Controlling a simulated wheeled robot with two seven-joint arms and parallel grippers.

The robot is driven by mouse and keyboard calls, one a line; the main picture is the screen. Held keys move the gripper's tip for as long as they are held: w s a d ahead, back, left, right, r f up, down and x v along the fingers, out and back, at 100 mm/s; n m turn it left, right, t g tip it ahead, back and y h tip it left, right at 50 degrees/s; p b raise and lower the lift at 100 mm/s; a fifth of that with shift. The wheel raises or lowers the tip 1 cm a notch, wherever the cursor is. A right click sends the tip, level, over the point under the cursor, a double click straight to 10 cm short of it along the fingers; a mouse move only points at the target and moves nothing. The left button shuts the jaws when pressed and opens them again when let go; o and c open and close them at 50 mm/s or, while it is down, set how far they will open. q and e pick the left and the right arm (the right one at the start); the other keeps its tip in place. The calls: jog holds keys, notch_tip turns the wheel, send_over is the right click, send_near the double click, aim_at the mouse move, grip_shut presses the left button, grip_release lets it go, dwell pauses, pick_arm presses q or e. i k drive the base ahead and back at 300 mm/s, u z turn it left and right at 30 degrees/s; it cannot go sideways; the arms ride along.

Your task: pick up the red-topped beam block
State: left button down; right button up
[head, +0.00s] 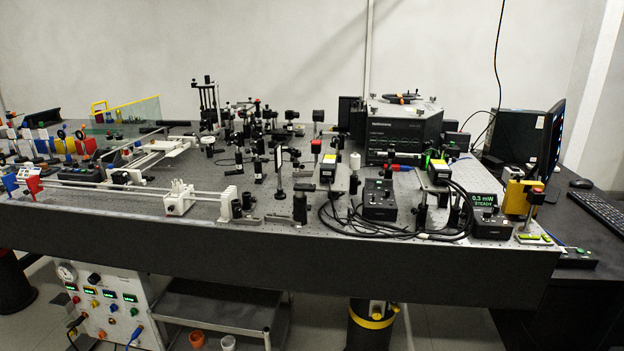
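A small black block with a red top (316,147) stands upright among the optics near the middle of the bench, left of a white-topped post. I cannot tell for certain from this view which of the two is the beam block. Neither of my grippers shows in the head view.
The optical bench (260,240) is crowded with posts, lenses and rails. Black cables (345,222) loop near the front edge beside a control box (379,200). A readout box (488,218) stands at the right front. A large black instrument (403,130) stands behind.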

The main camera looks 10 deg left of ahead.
aim_at(316, 146)
jog(key=z, duration=0.05)
jog(key=k, duration=0.85)
jog(key=u, duration=1.15)
jog(key=i, duration=1.7)
jog(key=z, duration=0.5)
